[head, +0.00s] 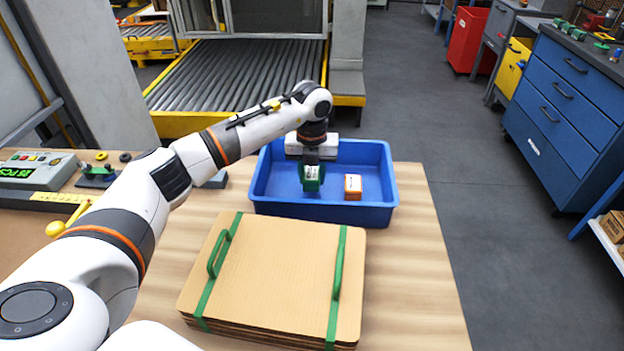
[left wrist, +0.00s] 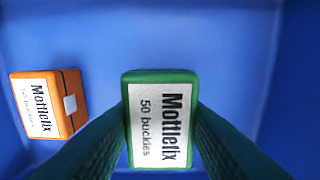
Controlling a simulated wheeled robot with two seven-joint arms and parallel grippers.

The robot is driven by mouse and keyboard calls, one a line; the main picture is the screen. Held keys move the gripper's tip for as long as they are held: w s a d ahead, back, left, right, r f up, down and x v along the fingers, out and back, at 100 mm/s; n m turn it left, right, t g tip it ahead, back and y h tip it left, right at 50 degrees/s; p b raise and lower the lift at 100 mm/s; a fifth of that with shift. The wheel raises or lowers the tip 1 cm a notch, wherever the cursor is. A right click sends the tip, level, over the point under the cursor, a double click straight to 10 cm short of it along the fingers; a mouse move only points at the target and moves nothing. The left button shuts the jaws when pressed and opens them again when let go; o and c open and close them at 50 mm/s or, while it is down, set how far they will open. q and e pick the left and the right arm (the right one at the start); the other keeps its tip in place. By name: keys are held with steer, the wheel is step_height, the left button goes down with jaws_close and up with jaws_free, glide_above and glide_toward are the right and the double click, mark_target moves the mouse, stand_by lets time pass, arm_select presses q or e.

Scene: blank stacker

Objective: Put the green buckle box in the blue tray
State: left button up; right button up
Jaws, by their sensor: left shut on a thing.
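The green buckle box (head: 312,178) is between the fingers of my left gripper (head: 311,166), over the inside of the blue tray (head: 283,208). The blue tray floor (left wrist: 230,60) fills the background there. I cannot tell whether the box touches the tray floor. My right gripper is not in view.
An orange buckle box (head: 353,187) stands in the tray, right of the green box; it also shows in the left wrist view (left wrist: 48,104). Stacked cardboard sheets (head: 280,275) with green straps lie in front of the tray. A control box (head: 35,171) sits at the left.

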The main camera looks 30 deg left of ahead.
mark_target(312, 172)
arm_select(q)
step_height(312, 172, down, 2)
steer(key=shift+f, duration=0.35)
steer(key=o, duration=1.1)
steer(key=shift+c, duration=0.2)
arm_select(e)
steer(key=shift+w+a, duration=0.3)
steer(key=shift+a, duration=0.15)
arm_select(q)
steer(key=shift+r, duration=0.55)
step_height(312, 172, up, 11)
steer(key=shift+r+b, duration=0.2)
steer(key=shift+b, duration=0.25)
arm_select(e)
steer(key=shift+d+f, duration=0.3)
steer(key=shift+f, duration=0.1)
